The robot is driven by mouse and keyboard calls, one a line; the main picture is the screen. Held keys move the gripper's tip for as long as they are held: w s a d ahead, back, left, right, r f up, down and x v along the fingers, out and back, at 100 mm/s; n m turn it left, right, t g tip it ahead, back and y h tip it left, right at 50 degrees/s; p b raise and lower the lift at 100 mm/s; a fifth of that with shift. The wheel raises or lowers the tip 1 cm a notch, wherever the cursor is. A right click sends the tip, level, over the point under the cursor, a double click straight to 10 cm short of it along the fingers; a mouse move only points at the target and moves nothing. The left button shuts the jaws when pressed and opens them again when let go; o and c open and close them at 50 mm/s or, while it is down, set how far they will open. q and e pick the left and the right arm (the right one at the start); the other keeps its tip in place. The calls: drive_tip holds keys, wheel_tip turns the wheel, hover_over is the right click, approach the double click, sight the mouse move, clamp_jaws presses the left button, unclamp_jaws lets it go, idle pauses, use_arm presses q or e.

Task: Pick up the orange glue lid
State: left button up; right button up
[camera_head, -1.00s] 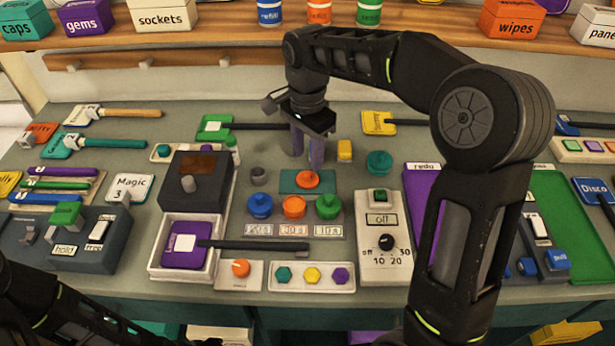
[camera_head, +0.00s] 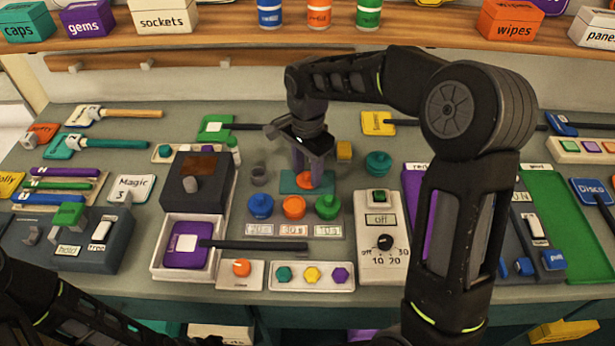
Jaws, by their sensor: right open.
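A round orange lid (camera_head: 304,184) lies on a small teal pad (camera_head: 288,186) at the middle of the bench; I take it for the glue lid, as no label on it can be read. The right finger hides part of the lid. I cannot tell whether the fingers touch it. Only dark links of my left arm show at the lower left; its gripper is out of view.
A yellow block (camera_head: 344,150) and a teal knob (camera_head: 378,163) are behind right. A dark-topped box (camera_head: 199,180) stands left, a white dial box (camera_head: 383,240) right.

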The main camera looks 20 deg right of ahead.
drive_tip(key=shift+c, duration=0.2)
clamp_jaws()
idle(0.4)
